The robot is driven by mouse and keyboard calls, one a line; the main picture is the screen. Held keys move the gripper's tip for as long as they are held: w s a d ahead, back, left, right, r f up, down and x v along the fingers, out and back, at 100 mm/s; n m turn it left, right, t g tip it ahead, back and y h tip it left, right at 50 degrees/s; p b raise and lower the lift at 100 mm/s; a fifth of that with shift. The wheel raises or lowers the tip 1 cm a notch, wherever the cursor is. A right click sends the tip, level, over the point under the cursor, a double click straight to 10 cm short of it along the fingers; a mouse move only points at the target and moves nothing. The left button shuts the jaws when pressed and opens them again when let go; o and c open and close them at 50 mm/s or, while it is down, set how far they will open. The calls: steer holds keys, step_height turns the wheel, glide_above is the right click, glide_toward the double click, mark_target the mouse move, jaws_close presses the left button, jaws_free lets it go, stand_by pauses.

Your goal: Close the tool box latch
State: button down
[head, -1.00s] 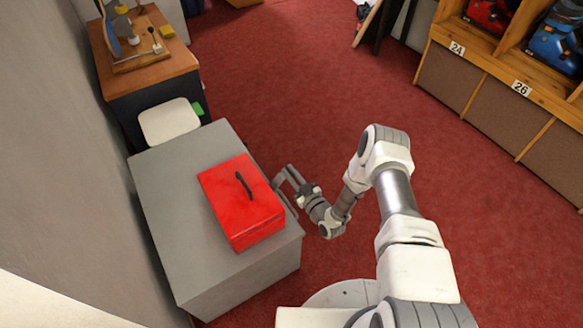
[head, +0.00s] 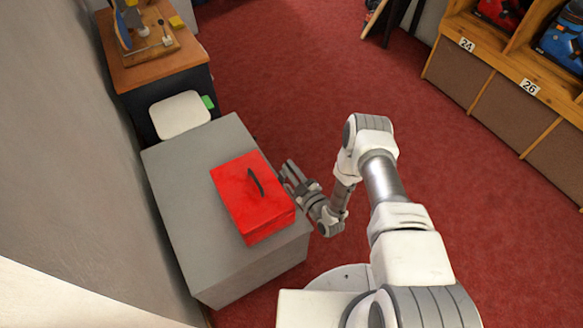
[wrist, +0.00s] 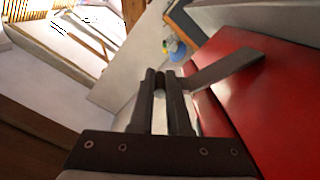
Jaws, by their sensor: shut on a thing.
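The red tool box (head: 243,198) sits on the grey bench top (head: 185,185) with its lid down and a dark handle on top. It also fills the right of the wrist view (wrist: 265,95). A dark flat latch (wrist: 228,68) reaches from the red surface to my fingers in the wrist view. My gripper (wrist: 163,80) is shut on this latch, the fingers hiding its near end. In the head view my gripper (head: 288,172) is at the right side of the box, and the latch cannot be made out there.
A white seat-like object (head: 180,115) stands behind the bench. A wooden table (head: 150,62) with tools is farther back. Numbered wooden shelves (head: 500,75) stand at the right. The red carpet (head: 300,95) between is clear.

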steer(key=shift+s+a+r, duration=0.1)
steer(key=shift+a, duration=0.05)
stand_by(0.4)
steer(key=c, duration=1.2)
jaws_free()
steer(key=shift+o, duration=0.2)
steer(key=shift+s, duration=0.15)
